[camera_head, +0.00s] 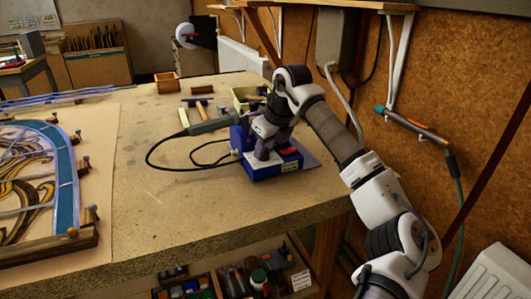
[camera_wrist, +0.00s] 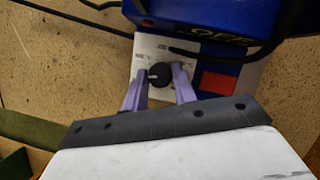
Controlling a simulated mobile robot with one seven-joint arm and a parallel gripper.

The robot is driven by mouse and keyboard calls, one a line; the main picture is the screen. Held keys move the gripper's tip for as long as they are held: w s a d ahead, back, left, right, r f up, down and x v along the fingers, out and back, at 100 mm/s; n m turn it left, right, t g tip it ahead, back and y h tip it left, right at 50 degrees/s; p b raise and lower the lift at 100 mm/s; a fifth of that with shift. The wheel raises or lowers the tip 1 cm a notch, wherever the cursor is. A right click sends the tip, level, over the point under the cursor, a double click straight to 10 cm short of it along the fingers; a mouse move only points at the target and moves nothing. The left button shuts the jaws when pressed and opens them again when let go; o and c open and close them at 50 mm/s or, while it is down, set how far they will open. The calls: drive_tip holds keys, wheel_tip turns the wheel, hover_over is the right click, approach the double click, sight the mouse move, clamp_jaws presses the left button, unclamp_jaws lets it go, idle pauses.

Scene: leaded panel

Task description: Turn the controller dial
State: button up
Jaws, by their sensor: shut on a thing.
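The controller (camera_head: 270,163) is a blue box with a pale front panel on the bench, right of centre in the head view. In the wrist view its blue body (camera_wrist: 205,18) fills the top right. Its dial (camera_wrist: 158,75) is a round black knob with a pale pointer mark on the pale panel. My gripper (camera_wrist: 160,82) has its two purple fingers on either side of the dial, shut on it. In the head view my gripper (camera_head: 264,150) reaches down to the controller's front, and the dial is hidden there.
A red switch (camera_wrist: 216,82) sits right of the dial. A black cable (camera_head: 165,165) loops left of the controller to a soldering iron (camera_head: 205,125). A leaded panel (camera_head: 45,185) lies at the left. Bare bench (camera_head: 170,215) is clear in front.

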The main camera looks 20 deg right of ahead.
drive_tip(key=m+h+b, duration=0.1)
drive_tip(key=m+b, duration=0.1)
drive_tip(key=m, duration=0.1)
drive_tip(key=shift+a+f+m, duration=0.1)
drive_tip(key=shift+f+m, duration=0.05)
drive_tip(key=shift+m, duration=0.25)
drive_tip(key=shift+a+m+h+b, duration=0.1)
drive_tip(key=shift+m+h+b, duration=0.8)
drive_tip(key=shift+m+b, duration=0.8)
drive_tip(key=shift+r+m, duration=0.2)
drive_tip(key=shift+m, duration=0.2)
drive_tip(key=o, duration=1)
drive_tip(key=shift+r, duration=0.1)
drive_tip(key=v, duration=1.3)
drive_tip(key=shift+s+r, duration=0.2)
drive_tip(key=shift+s, duration=0.2)
drive_tip(key=shift+a+f, duration=0.1)
drive_tip(key=shift+a, duration=0.05)
